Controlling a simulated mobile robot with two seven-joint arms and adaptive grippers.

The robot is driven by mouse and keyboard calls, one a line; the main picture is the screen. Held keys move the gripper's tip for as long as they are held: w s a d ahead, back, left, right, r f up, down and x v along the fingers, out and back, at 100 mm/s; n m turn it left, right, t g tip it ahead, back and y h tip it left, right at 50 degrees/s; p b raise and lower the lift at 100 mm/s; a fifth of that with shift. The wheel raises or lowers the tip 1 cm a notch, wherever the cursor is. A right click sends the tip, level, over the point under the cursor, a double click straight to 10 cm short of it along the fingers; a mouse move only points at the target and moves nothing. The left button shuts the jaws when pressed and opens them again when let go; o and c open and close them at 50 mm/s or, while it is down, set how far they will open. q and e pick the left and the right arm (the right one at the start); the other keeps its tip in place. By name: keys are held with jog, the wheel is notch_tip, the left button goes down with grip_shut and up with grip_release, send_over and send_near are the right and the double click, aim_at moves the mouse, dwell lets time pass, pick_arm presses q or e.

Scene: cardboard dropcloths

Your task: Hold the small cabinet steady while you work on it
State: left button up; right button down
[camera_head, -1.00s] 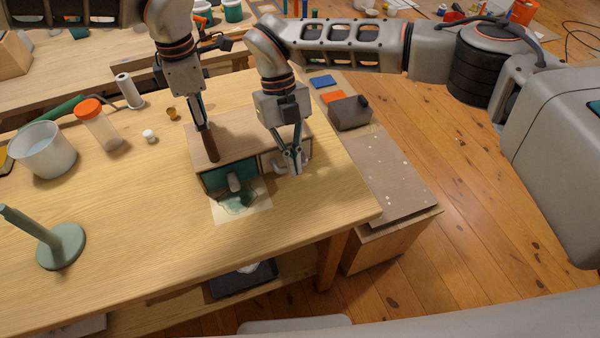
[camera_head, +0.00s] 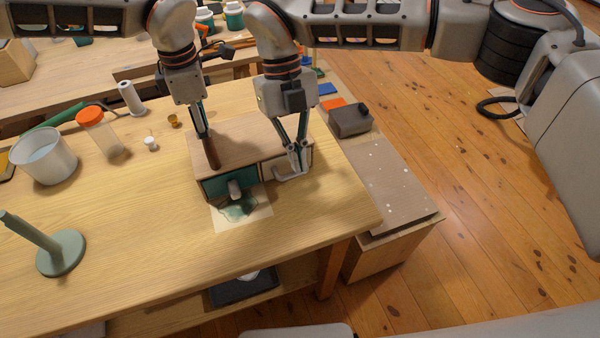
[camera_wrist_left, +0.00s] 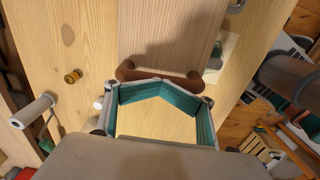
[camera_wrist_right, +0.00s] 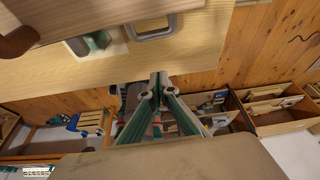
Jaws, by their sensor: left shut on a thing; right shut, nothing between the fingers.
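The small cabinet (camera_head: 240,140) stands on the wooden table, with a pale wood top. Its left drawer front (camera_head: 215,187) is teal with a grey pull (camera_head: 235,189); the right one is pale with a grey handle (camera_head: 289,176). The handle also shows in the right wrist view (camera_wrist_right: 152,32), apart from the fingertips (camera_wrist_right: 160,80).
A sheet with a green stain (camera_head: 258,214) lies before the cabinet. On the table's left are a grey pot (camera_head: 45,165), an orange-lidded jar (camera_head: 103,140) and a green stand (camera_head: 60,255). A dark container (camera_head: 350,120) stands right of the table.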

pick_arm(q)
jog(key=shift+s+a+f, duration=0.1)
jog(key=shift+f, duration=0.1)
pick_arm(e)
jog(key=shift+v, duration=2.1)
pick_arm(q)
jog(key=o, duration=1.7)
jog(key=shift+o, duration=0.3)
jog(key=shift+r, duration=0.2)
pick_arm(e)
jog(key=shift+r, duration=0.1)
pick_arm(q)
jog(key=shift+r+p, duration=1.2)
jog(key=shift+r, duration=0.3)
jog(key=shift+r+p, duration=1.95)
jog(key=shift+r, duration=0.55)
pick_arm(e)
notch_tip(320, 180, up, 7)
pick_arm(q)
jog(key=shift+f, duration=0.1)
